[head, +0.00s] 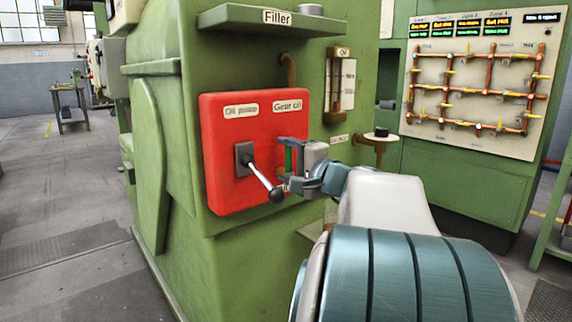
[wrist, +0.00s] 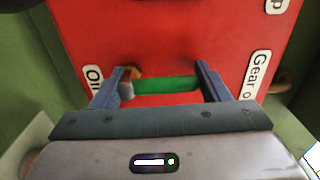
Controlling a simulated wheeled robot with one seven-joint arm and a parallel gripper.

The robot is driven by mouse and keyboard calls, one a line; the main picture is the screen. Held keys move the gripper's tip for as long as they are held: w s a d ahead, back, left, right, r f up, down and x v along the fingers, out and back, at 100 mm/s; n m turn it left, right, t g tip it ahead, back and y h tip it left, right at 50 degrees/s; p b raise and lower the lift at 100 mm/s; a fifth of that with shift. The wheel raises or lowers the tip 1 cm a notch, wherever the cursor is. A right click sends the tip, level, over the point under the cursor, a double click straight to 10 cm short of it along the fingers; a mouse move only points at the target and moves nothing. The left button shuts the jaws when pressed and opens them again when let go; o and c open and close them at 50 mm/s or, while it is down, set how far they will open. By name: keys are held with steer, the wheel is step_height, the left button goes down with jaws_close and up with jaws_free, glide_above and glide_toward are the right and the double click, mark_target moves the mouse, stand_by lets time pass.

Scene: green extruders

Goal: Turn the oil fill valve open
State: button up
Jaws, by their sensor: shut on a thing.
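The oil fill valve appears to be the small valve with a green handle (head: 288,159), on the red panel (head: 225,115) below the "Gear oil" label (head: 288,106). My gripper (head: 283,158) is at this handle, one finger above it and one below. In the wrist view the green handle (wrist: 167,85) spans the space between the two fingers of my gripper (wrist: 160,72). The gripper is shut on the handle. The handle stands about upright in the head view. The rest of the valve body is mostly hidden.
A black-knobbed lever (head: 262,180) under the "Oil pump" label (head: 241,111) juts out just left of my gripper. The Filler shelf (head: 240,18) overhangs above. A sight gauge (head: 340,85) and a pipe with a black cap (head: 378,136) are to the right.

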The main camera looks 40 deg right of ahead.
steer(key=o, duration=1.3)
steer(key=shift+s, duration=0.1)
steer(key=s+p, duration=0.1)
steer(key=s, duration=0.3)
steer(key=s+p, duration=0.1)
steer(key=s, duration=0.4)
steer(key=s+d+p, duration=0.1)
steer(key=s, duration=0.3)
steer(key=shift+s, duration=0.35)
